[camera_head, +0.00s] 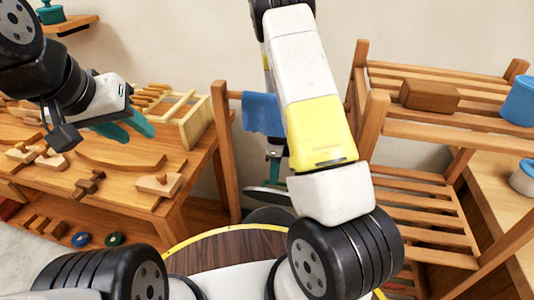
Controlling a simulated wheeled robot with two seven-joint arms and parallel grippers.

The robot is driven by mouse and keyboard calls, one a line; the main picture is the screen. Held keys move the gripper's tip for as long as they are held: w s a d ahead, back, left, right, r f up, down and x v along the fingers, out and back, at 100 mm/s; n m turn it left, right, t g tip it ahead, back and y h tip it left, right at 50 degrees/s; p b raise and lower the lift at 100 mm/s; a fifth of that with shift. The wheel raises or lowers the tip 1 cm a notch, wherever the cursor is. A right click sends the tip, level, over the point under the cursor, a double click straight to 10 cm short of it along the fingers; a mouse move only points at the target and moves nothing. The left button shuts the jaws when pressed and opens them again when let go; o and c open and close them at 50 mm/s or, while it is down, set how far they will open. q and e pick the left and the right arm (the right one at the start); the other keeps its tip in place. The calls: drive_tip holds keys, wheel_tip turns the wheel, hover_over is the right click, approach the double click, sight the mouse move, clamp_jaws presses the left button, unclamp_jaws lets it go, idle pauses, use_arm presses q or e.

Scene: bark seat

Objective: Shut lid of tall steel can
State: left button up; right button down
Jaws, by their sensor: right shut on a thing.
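My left gripper (126,127) is at the left, above the wooden workbench, with its teal fingers apart and nothing seen between them. My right arm crosses the middle and hides much of what lies behind it. Part of my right gripper (273,165) shows low, just left of that arm, beside the shelf post. It is shut, with its fingertips at a dark, thin round piece (262,195) that looks like the can's lid. A dark rounded shape (268,215) below it may be part of the tall steel can. The lid's exact angle and the can's body are mostly hidden.
The workbench (110,188) at the left holds several wooden tools and a rack. A blue cloth (262,113) hangs behind my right arm. A slatted wooden shelf (425,205) stands at the right, with a brown block (430,94) and blue container (519,102) on top.

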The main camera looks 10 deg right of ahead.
drive_tip(key=shift+s, duration=0.25)
drive_tip(key=c, duration=1.5)
unclamp_jaws()
drive_tip(key=shift+o, duration=0.2)
drive_tip(key=v, duration=0.7)
drive_tip(key=shift+r, duration=0.35)
drive_tip(key=shift+w, duration=0.1)
drive_tip(key=shift+c, duration=0.2)
